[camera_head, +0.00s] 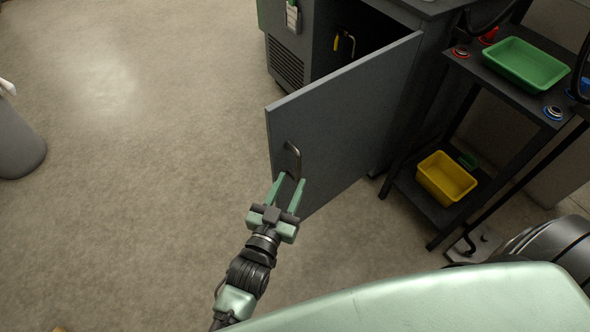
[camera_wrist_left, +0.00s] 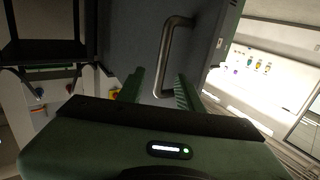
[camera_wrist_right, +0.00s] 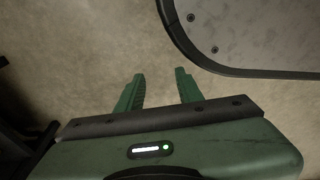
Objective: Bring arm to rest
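My left gripper (camera_head: 288,186) is at the handle (camera_head: 293,160) of a grey cabinet door (camera_head: 345,115) that stands wide open. In the left wrist view the two green fingers (camera_wrist_left: 158,92) are spread apart, with the lower end of the bar handle (camera_wrist_left: 168,55) between their tips. I cannot see the fingers pressing on the handle. My right gripper (camera_wrist_right: 158,90) shows in the right wrist view with its fingers apart and nothing between them, above the bare floor. The right gripper is not seen in the head view.
A dark shelf stand (camera_head: 480,75) at the right holds a green tray (camera_head: 526,64) on top and a yellow bin (camera_head: 446,178) below. A grey bin (camera_head: 18,140) stands at the far left. The floor (camera_head: 140,200) left of the door is clear.

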